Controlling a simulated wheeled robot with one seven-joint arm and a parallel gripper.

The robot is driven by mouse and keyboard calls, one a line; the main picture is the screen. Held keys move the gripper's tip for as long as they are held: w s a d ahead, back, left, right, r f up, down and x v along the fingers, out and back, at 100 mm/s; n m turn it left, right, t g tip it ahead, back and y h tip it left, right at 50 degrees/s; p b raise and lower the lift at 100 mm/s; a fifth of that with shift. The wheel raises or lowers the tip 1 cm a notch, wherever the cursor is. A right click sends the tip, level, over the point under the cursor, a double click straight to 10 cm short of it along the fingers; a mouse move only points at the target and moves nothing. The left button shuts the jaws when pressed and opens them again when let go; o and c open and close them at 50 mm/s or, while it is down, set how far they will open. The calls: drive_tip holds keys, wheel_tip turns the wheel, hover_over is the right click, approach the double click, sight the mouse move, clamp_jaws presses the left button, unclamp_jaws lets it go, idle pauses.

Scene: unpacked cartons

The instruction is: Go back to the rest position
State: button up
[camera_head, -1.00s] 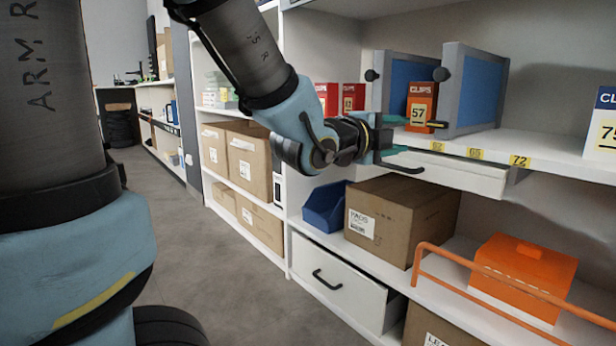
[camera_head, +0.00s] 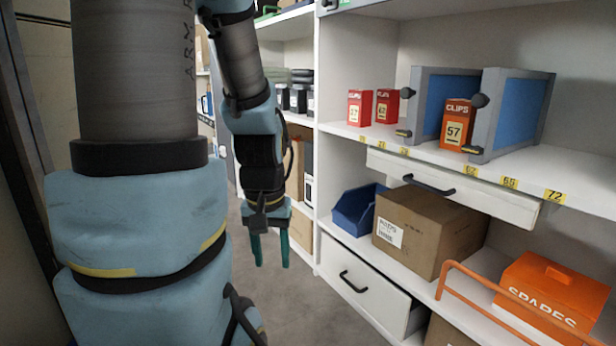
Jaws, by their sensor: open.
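My gripper (camera_head: 270,262) points down at the end of my arm, left of the shelf unit. Its two teal fingers are apart, with nothing between them. It hangs over the grey floor in front of the shelves and touches nothing that I can see.
The white shelf unit stands at the right. Its upper shelf (camera_head: 475,171) holds red boxes (camera_head: 360,108), an orange CLIPS box (camera_head: 457,124) and blue-grey dividers (camera_head: 519,108). Below are a blue bin (camera_head: 353,208), a brown carton (camera_head: 431,224), an orange SPARES box (camera_head: 553,293) and a slightly open drawer (camera_head: 358,285).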

wheel_tip(320, 180, up, 38)
drive_tip(key=p, duration=3.6)
drive_tip(key=shift+w+p, duration=0.15)
drive_tip(key=shift+p, duration=0.2)
drive_tip(key=shift+d, duration=0.1)
